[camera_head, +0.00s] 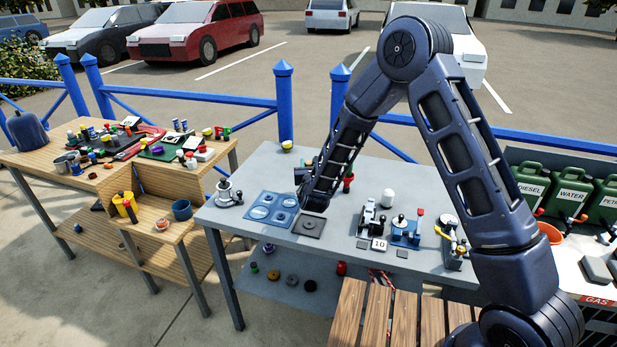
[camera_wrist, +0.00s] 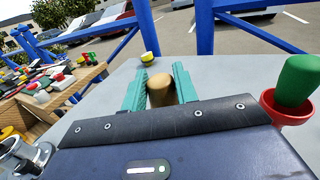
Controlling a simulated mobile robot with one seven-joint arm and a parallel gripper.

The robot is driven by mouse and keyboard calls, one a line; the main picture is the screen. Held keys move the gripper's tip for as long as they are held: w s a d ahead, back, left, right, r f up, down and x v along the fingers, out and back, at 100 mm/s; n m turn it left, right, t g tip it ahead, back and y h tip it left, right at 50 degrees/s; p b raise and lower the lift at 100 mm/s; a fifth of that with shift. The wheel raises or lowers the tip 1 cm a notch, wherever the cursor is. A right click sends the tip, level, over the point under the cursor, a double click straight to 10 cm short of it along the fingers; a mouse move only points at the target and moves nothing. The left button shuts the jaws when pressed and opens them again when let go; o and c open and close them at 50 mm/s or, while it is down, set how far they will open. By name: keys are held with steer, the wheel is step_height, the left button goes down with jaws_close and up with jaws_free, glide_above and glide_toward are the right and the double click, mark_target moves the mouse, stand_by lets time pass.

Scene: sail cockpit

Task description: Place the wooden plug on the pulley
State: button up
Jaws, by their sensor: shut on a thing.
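My gripper (camera_wrist: 160,70) has teal fingers and is shut on the wooden plug (camera_wrist: 161,92), a brown rounded piece between them in the wrist view. The plug's lower part is hidden behind the gripper body. In the head view my gripper (camera_head: 303,178) is over the grey table, by the right back corner of a blue panel with round discs (camera_head: 271,209); the plug cannot be made out there. I cannot tell for certain which thing is the pulley. A small yellow-topped piece (camera_head: 287,146) sits at the table's back edge, also in the wrist view (camera_wrist: 148,57).
A dark square plate (camera_head: 309,226) lies in front of my gripper. A red cup with a green piece (camera_wrist: 291,92) stands close on the right. A metal winch (camera_head: 228,194) is at the left. Deck fittings (camera_head: 404,232) crowd the right. A blue railing (camera_head: 283,105) runs behind.

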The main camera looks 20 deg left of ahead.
steer(key=shift+f, duration=2.7)
steer(key=o, duration=1)
steer(key=shift+f, duration=0.1)
steer(key=shift+c, duration=0.2)
steer(key=shift+s, duration=0.2)
steer(key=v, duration=1.1)
steer(key=shift+s+d, duration=0.2)
steer(key=shift+s, duration=0.1)
